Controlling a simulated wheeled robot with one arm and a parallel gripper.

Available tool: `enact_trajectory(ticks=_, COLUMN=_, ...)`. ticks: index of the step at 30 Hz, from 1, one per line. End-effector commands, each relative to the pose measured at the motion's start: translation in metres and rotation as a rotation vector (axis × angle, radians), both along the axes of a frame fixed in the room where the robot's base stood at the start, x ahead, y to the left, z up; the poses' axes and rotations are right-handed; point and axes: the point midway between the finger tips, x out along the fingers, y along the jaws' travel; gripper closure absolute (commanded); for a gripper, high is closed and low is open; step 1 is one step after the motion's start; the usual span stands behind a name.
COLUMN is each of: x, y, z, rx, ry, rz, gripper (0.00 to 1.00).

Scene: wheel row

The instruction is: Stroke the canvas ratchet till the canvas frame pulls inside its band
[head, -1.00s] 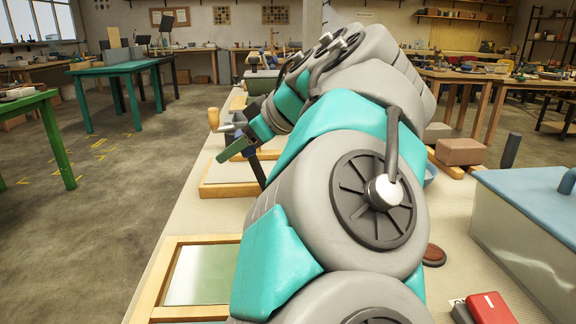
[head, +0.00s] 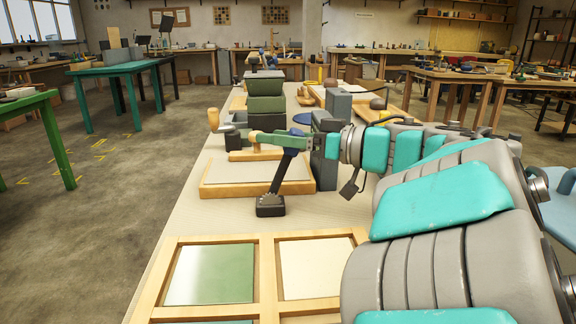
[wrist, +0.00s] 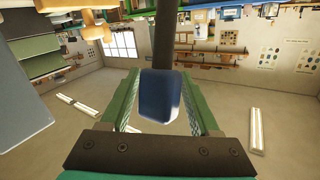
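The canvas ratchet (head: 270,206) is a dark block at the near edge of the canvas frame, with a black lever that leans up and to the right to a blue grip. The canvas frame (head: 212,190) is a pale panel with a wooden border, lying flat on the bench. My gripper (head: 290,139) is at the lever's top, its green fingers around the blue grip. In the wrist view, the blue grip (wrist: 161,97) fills nearly all the space between the fingertips, and the black shaft runs upward beyond it. I cannot make out the band.
A wooden tray (head: 262,270) with green and pale panels lies in front on the bench. Green stacked boxes (head: 266,105) and a grey upright block (head: 338,105) stand behind the frame. My arm covers the bench's right side. The floor at the left is open.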

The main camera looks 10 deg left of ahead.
Motion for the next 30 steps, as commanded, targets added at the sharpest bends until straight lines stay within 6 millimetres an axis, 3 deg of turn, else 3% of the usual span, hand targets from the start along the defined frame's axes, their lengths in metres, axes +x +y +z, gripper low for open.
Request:
enact_trajectory(ticks=4, x=0.000, y=0.000, z=-0.001, rx=-0.002, ry=0.002, rz=-0.001, gripper=0.21)
enact_trajectory(ticks=13, x=0.000, y=-0.003, z=0.000, rx=-0.003, ry=0.002, rz=-0.002, gripper=0.21)
enact_trajectory(ticks=30, x=-0.011, y=-0.042, z=0.004, rx=-0.003, ry=0.003, rz=-0.003, gripper=0.21)
